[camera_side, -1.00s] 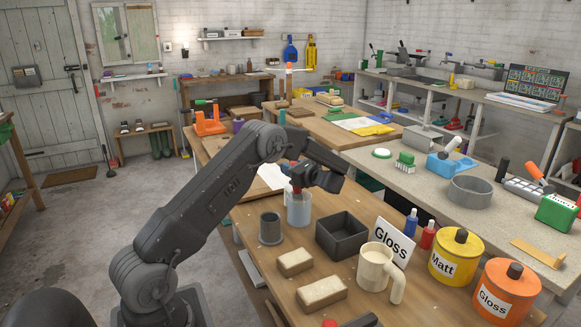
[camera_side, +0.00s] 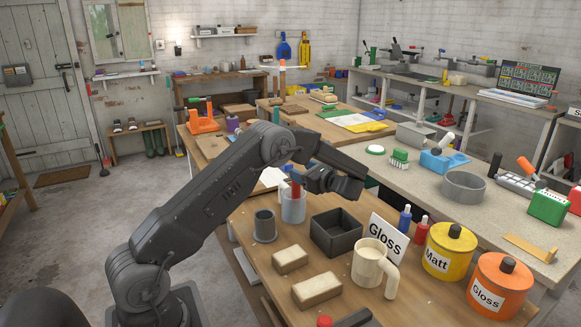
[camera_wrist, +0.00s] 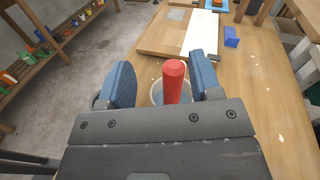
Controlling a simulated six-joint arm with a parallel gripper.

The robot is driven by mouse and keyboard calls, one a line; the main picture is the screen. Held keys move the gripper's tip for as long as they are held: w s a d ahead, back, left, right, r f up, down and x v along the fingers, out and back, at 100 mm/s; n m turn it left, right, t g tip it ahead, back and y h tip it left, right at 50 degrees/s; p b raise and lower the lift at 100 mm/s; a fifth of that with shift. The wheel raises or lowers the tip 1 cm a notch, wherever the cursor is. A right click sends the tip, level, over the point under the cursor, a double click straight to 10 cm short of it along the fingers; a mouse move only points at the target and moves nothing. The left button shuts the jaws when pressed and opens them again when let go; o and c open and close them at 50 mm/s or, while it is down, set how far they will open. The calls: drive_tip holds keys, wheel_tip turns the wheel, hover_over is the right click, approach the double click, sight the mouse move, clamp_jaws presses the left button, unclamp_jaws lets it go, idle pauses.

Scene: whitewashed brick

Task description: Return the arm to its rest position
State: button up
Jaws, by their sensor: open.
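My gripper (camera_side: 308,178) is open at the end of my bent arm, just right of a clear jar (camera_side: 293,209) on the wooden bench. A red-handled tool (camera_side: 295,190) stands in the jar. In the wrist view my two blue finger pads (camera_wrist: 160,62) are spread apart. The red handle (camera_wrist: 173,82) shows between them, with the jar's rim (camera_wrist: 154,92) behind it. The pads do not visibly touch the handle. The tool's lower part is hidden by my gripper in the wrist view.
Near my gripper on the bench (camera_side: 240,222) are a grey cup (camera_side: 264,226), a dark square tray (camera_side: 336,233), a "Gloss" card (camera_side: 386,240), a cream mug (camera_side: 369,262) and two tan blocks (camera_side: 317,289). Yellow (camera_side: 447,251) and orange (camera_side: 499,283) tins stand right.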

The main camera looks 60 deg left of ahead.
drive_tip(key=v, duration=0.5)
drive_tip(key=s+d+r+n+t+h, duration=0.45)
drive_tip(key=s+d+r+h, duration=0.25)
drive_tip(key=s+d+r, duration=0.3)
drive_tip(key=s+d+n+t+h, duration=0.6)
drive_tip(key=s+d+n+h, duration=0.2)
drive_tip(key=s+d, duration=0.9)
drive_tip(key=shift+s+r+h, duration=0.4)
drive_tip(key=shift+s+h, duration=0.35)
drive_tip(key=shift+h, duration=0.05)
